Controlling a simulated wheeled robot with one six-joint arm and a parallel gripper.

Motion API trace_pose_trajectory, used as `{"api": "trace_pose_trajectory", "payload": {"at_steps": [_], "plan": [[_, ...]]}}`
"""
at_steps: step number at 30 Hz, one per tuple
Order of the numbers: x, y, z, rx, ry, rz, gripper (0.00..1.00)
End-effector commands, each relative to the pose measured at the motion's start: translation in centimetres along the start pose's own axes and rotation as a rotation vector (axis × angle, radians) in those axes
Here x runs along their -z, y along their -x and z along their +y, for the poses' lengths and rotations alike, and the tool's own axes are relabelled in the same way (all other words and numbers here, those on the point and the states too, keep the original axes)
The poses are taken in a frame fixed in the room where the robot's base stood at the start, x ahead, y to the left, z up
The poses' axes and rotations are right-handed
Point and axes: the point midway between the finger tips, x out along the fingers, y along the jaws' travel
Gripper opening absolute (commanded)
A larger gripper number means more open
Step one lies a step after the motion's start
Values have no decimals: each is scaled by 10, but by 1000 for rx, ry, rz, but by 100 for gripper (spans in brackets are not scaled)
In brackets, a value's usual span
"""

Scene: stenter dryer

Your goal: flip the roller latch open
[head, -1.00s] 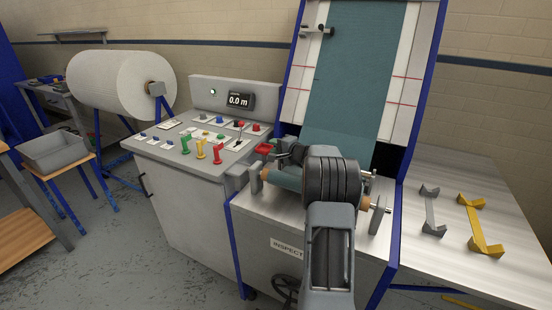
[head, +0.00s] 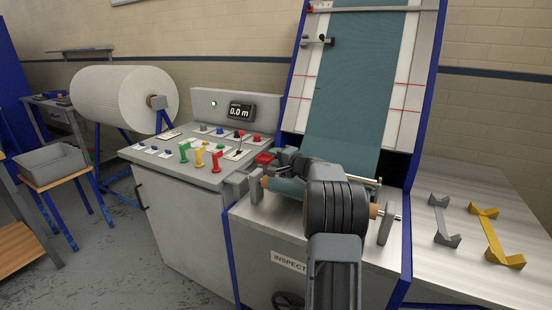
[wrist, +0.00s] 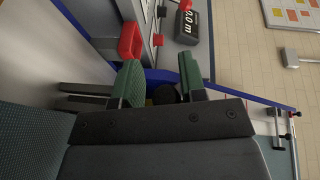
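My gripper (wrist: 160,82) is open in the wrist view, with green pads on its two fingers. A dark round part (wrist: 166,94) shows between and beyond the fingers; I cannot tell whether it belongs to the roller latch or whether anything touches it. A red part (wrist: 130,40) shows just beyond the left finger. In the head view a red part (head: 265,158) sits at the console's right edge, by the left end of the cloth roller (head: 285,187). My wrist hides the middle of the roller and most of my gripper there. I cannot clearly make out the latch.
The console (head: 190,155) with colored levers and a 0.0 m display (head: 241,111) stands left of the roller. The sloped inspection panel (head: 397,100) rises behind. A grey bracket (head: 443,220) and a yellow bracket (head: 495,235) lie on the right table (head: 430,270).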

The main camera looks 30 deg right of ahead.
Motion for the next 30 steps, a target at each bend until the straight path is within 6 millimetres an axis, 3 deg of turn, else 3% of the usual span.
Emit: {"api": "trace_pose_trajectory", "payload": {"at_steps": [11, 24, 30], "plan": [[1, 3, -2, 3, 2, 2, 48], [1, 62, -2, 3, 3, 4, 48], [0, 75, -3, 4, 3, 2, 48]]}}
